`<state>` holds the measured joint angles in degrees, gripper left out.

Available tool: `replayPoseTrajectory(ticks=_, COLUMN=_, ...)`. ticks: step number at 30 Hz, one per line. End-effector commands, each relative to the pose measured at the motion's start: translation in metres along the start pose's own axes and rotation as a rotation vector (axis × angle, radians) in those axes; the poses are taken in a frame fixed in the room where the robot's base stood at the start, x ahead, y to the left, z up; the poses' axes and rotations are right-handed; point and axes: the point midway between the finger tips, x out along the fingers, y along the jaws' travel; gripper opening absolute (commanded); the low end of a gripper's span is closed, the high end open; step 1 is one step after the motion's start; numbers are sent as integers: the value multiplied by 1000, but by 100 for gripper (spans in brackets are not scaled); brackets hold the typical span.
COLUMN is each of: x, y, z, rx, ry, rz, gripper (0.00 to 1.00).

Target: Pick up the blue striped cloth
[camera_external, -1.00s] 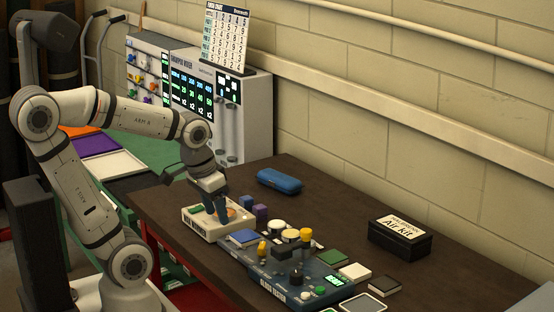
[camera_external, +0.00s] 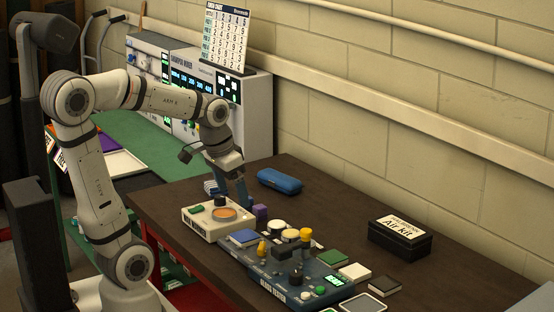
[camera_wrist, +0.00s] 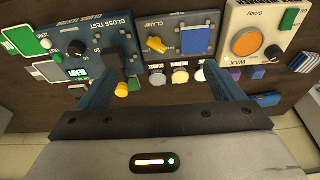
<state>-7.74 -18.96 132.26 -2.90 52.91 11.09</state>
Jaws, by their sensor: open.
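The blue striped cloth (camera_external: 211,187) appears as a small folded blue-and-white piece behind the white device on the brown table. In the wrist view, the striped cloth (camera_wrist: 304,62) lies at the far right, outside the space between my fingers. My gripper (camera_external: 238,190) points down just right of the cloth in the external view, apart from it. In the wrist view my gripper (camera_wrist: 155,75) has its two blue fingers spread wide, with nothing held between them.
The white device (camera_external: 202,224) with an orange disc stands in front of the cloth. A purple block (camera_external: 261,212) is near my fingers. A blue case (camera_external: 279,181) lies behind. The dark gloss tester (camera_external: 292,277) and black Air Kit box (camera_external: 399,238) stand farther right.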

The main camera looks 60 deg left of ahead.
Motion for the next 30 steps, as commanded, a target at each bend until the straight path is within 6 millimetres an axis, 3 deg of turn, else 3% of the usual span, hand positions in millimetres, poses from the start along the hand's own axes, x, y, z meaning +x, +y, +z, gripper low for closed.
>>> replayPoseTrajectory(ticks=1, x=5, y=-18, z=-20, rx=-4, ry=-8, rz=2, gripper=87)
replayPoseTrajectory(ticks=6, x=18, y=-82, z=-79, rx=26, ry=-13, rz=14, gripper=87)
replayPoseTrajectory(ticks=13, x=54, y=-195, z=-131, rx=69, ry=-4, rz=33, gripper=87)
replayPoseTrajectory(ticks=17, x=80, y=-269, z=-142, rx=92, ry=10, rz=41, gripper=87)
replayPoseTrajectory(ticks=22, x=114, y=-356, z=-136, rx=125, ry=32, rz=47, gripper=87)
replayPoseTrajectory(ticks=27, x=135, y=-407, z=-126, rx=151, ry=50, rz=45, gripper=87)
replayPoseTrajectory(ticks=30, x=141, y=-418, z=-122, rx=158, ry=54, rz=45, gripper=87)
